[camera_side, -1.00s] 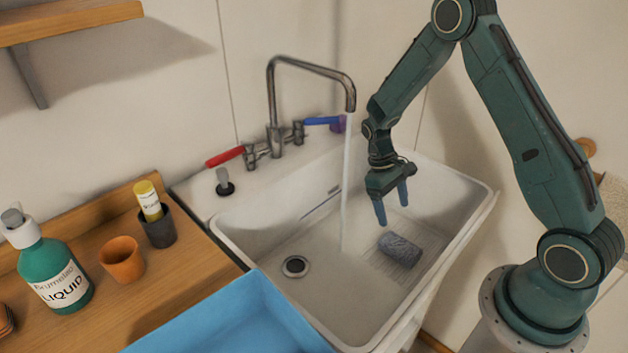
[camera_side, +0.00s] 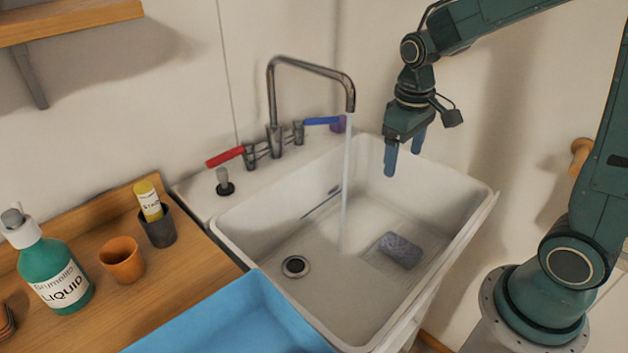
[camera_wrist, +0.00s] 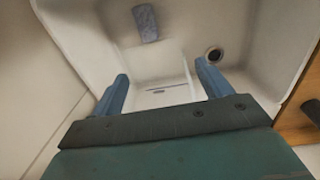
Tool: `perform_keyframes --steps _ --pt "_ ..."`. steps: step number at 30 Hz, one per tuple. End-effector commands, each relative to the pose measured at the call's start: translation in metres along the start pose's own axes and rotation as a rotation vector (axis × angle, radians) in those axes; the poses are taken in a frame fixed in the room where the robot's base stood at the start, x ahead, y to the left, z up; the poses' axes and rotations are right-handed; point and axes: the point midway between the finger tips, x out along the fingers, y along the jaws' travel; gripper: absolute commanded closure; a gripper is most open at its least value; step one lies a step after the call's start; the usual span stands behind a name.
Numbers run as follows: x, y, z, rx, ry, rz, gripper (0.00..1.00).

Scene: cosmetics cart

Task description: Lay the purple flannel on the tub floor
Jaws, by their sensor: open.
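The purple flannel (camera_side: 400,250), a greyish-purple rolled or folded bundle, lies on the ribbed right part of the floor of the white tub (camera_side: 465,226). In the wrist view the flannel (camera_wrist: 145,23) shows at the top, beyond the fingers. My gripper (camera_side: 404,160) is open and empty, with its blue fingers pointing down. It is above the back right of the tub, well clear of the flannel. The wrist view also shows my gripper (camera_wrist: 162,88) with its fingers wide apart and nothing between them.
Water (camera_side: 345,185) runs from the tap (camera_side: 312,68) into the tub, left of the flannel. The drain (camera_side: 295,266) is at the left. A blue tray (camera_side: 235,315) adjoins the tub's front left. A green bottle (camera_side: 55,272) and cups stand on the wooden counter (camera_side: 185,290).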

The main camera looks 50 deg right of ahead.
Motion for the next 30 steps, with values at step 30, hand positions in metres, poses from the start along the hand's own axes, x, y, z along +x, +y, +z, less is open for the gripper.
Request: perform_keyframes --steps 30 --pt "-0.103 -0.049 0.131 -0.001 0.456 -0.046 0.22"
